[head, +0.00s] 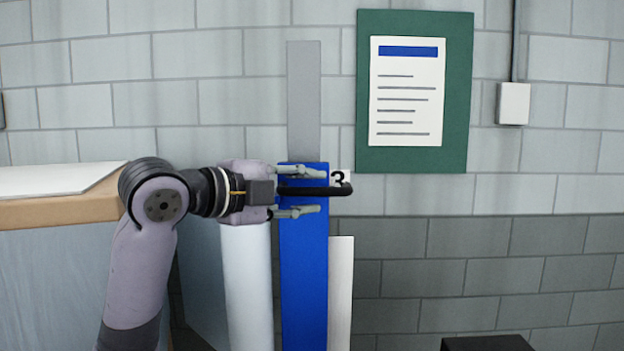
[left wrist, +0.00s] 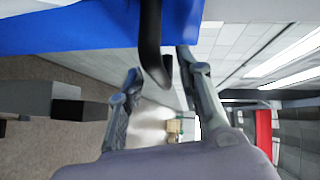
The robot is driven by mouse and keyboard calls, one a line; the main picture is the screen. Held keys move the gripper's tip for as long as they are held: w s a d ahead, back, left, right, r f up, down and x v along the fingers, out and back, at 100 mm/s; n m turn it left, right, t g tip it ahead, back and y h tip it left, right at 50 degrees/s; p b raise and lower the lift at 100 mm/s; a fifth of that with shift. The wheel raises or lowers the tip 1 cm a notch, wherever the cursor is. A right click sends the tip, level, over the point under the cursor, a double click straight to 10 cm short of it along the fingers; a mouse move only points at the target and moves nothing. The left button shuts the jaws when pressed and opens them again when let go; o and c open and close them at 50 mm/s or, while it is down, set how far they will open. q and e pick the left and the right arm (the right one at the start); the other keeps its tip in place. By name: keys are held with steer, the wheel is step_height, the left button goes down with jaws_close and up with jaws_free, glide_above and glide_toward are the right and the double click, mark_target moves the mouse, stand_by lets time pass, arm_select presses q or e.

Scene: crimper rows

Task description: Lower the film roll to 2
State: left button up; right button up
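A black bar-shaped handle (head: 315,190) stands out level in front of a blue upright panel (head: 304,270). Its right end is beside a white label with a black 3 (head: 340,182). No label 2 shows. My left gripper (head: 318,191) is open, with one finger above the handle and one below, and gaps show between fingers and handle. In the left wrist view the handle (left wrist: 152,45) lies between the two spread fingers (left wrist: 160,68). A pale upright cylinder (head: 247,290), perhaps the film roll, is below the gripper; its top is hidden. My right gripper is not seen.
A grey post (head: 304,95) rises above the blue panel, and a white board (head: 340,290) stands to its right. A wood-edged counter (head: 75,211) is at left. A green notice board (head: 415,155) hangs on the wall. A dark box top (head: 487,343) shows low at right.

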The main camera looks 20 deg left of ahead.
arm_select(q)
steer(key=shift+x, duration=0.9)
steer(key=shift+c, duration=0.2)
jaws_close()
